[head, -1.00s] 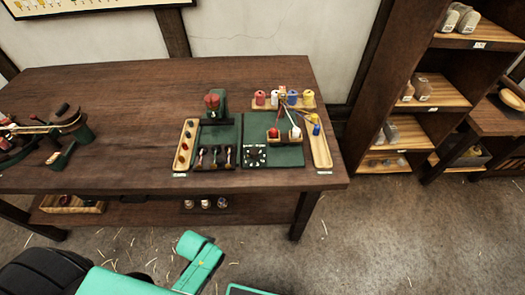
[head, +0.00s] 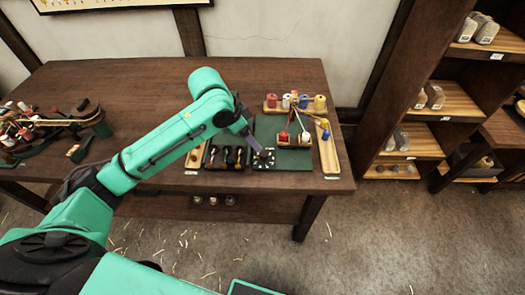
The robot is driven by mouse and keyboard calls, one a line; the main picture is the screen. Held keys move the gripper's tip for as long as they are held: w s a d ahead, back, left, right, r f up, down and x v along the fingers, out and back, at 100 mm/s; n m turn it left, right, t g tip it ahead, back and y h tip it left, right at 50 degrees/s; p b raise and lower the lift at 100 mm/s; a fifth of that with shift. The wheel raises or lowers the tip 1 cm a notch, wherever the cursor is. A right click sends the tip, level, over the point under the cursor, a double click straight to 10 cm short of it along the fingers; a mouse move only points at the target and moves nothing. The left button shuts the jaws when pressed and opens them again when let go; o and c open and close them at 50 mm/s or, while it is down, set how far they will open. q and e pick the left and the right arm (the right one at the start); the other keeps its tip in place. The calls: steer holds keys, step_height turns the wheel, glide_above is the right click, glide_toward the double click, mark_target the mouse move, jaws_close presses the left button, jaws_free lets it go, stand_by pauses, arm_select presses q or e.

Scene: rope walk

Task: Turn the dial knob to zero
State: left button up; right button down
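The dial (head: 270,163), a small black plate with white marks, lies on the green mat at the front of the wooden table. My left gripper (head: 260,152) reaches down over it from the upper left, its fingertips at or just above the knob. The gripper and arm hide part of the dial, so the knob's pointer cannot be read. Whether the fingers touch the knob, or are open or shut, is too small to tell. My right gripper is out of view.
Several coloured spools (head: 302,101) stand on a wooden rack behind the mat, with cords running down to a small block (head: 294,138). A narrow wooden tray (head: 329,155) lies to the right. The table's left middle is clear.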

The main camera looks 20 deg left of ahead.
mark_target(264, 154)
arm_select(q)
steer(key=x, duration=0.8)
steer(key=w+a+x, duration=0.1)
steer(key=x, duration=0.4)
steer(key=shift+w+r+p, duration=0.1)
steer(key=shift+p, duration=0.3)
jaws_close()
